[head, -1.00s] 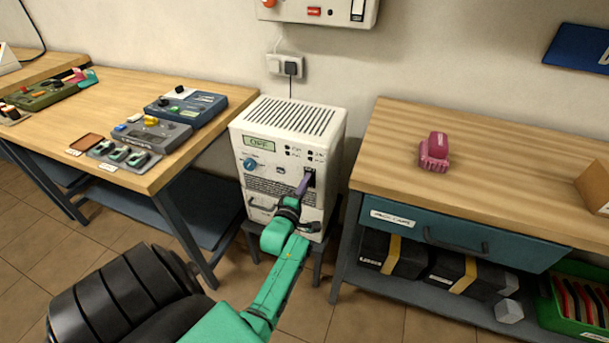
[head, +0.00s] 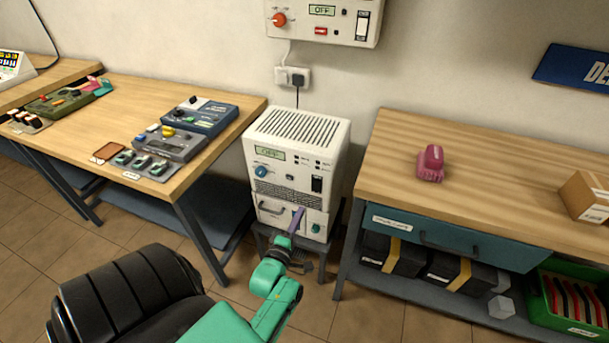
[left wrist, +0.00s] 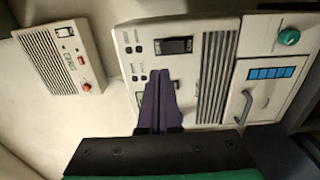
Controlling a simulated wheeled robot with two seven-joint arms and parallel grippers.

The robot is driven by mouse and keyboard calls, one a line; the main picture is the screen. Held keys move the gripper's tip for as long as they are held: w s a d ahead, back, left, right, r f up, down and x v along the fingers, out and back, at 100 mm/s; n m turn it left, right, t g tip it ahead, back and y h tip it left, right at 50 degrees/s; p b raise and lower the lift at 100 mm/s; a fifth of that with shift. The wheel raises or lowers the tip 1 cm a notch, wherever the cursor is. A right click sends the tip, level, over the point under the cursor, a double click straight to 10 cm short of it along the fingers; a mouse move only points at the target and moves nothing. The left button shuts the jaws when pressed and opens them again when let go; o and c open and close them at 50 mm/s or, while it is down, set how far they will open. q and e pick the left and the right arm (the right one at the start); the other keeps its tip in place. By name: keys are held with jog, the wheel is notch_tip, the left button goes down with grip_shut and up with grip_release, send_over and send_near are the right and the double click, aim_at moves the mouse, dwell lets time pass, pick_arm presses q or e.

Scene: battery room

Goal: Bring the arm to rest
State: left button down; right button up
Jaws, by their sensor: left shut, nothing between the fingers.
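My left gripper (head: 297,220) is shut, with nothing between its purple fingers. In the head view it is in front of the lower part of a white cabinet unit (head: 298,123) that stands on a low dark stand. In the left wrist view the shut fingers (left wrist: 158,100) point at the unit's front panel, over part of its small display. The unit has a display reading OFF (head: 270,155), a blue knob (head: 261,172) and a black rocker switch (head: 317,184). I cannot tell whether the fingers touch the panel. My right gripper is not in view.
A wooden bench (head: 82,118) with several devices is on the left. Another bench (head: 490,165) on the right holds a pink object (head: 431,163) and a cardboard box (head: 585,197). A white wall box (head: 340,22) reads OFF.

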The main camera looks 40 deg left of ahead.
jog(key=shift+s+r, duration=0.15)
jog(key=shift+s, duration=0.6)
